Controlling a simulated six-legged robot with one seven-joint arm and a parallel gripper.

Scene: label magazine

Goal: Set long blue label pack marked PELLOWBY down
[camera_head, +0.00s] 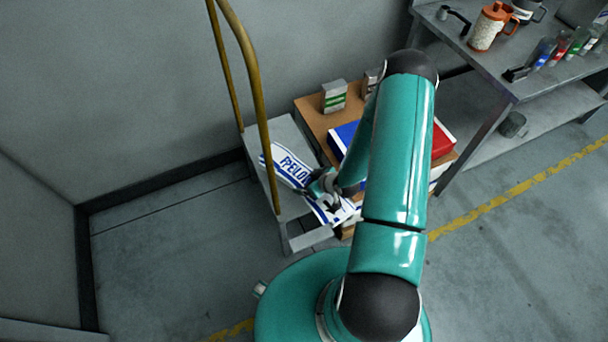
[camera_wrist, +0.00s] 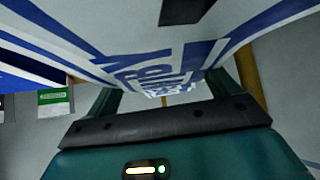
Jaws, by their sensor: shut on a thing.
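The long label pack (camera_head: 287,167) is white with blue stripes and blue lettering; only part of the word shows, the rest being hidden by my gripper. My gripper (camera_head: 325,184) is shut on the pack near its middle. In the wrist view the pack (camera_wrist: 130,35) fills the upper part, close to the lens, with blue bands and letters. The pack is over the grey cart (camera_head: 309,238); I cannot tell whether it touches the cart's deck.
The cart has a yellow upright handle (camera_head: 262,95) on its left. A brown surface (camera_head: 312,112) beside it bears a small green-and-white box (camera_head: 334,96), a blue pack (camera_head: 344,135) and a red one (camera_head: 442,140). A grey workbench (camera_head: 480,62) with an orange jug (camera_head: 490,27) stands at the right.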

